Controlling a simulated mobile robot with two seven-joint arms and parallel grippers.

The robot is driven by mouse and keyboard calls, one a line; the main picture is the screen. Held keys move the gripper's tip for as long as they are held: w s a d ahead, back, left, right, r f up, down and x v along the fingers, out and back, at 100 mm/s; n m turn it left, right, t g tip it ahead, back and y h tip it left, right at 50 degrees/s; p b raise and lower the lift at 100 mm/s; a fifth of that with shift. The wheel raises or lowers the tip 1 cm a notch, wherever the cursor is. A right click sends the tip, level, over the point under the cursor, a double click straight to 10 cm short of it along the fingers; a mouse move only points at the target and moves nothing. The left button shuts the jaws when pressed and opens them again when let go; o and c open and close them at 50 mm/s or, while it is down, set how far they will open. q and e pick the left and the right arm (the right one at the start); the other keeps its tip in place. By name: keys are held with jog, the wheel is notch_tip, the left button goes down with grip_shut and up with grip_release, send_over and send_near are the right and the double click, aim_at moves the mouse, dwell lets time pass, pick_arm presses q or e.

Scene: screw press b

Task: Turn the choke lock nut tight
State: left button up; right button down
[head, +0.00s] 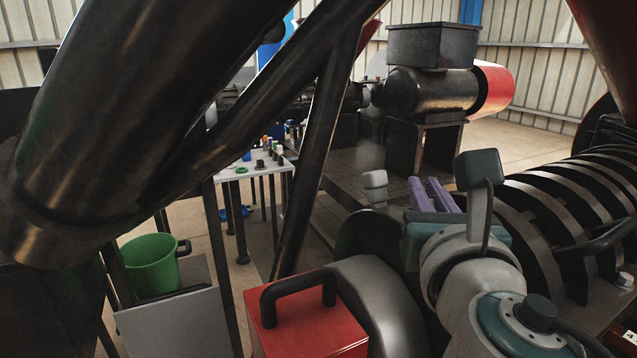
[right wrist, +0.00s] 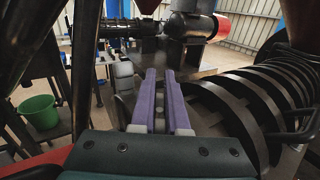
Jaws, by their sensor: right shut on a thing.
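My right gripper (head: 423,181) shows in the head view right of centre, with two purple fingers pointing away from the camera, beside the black screw press. In the right wrist view, the same gripper (right wrist: 160,74) has its fingers close together, with a narrow gap between them. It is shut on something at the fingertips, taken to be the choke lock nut. The nut itself is hidden by the fingers, and I cannot make out its shape or how tight it is. My left gripper is not in view.
Black curved ribs of the press (head: 560,215) stand close on the right. A red box with a black handle (head: 305,318) is in front. Dark pipes cross the left. A green bucket (head: 150,266) and a small table (head: 232,174) stand farther off. A pale grey cylindrical part (head: 375,190) is left of the fingers.

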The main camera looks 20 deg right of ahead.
jog(key=shift+s+d+m+g+h+b, duration=0.15)
jog(key=shift+d+m+g+h+b, duration=0.1)
jog(key=shift+m+g+h, duration=0.7)
jog(key=shift+s+d+m+g+h+b, duration=0.1)
jog(key=shift+d+m+g+h+b, duration=0.1)
jog(key=shift+m+g+h, duration=0.75)
jog(key=shift+t+h, duration=0.3)
jog(key=shift+h, duration=0.1)
jog(key=shift+s+d, duration=0.1)
jog(key=c, duration=0.9)
grip_release()
jog(key=b+v, duration=0.2)
jog(key=v, duration=0.8)
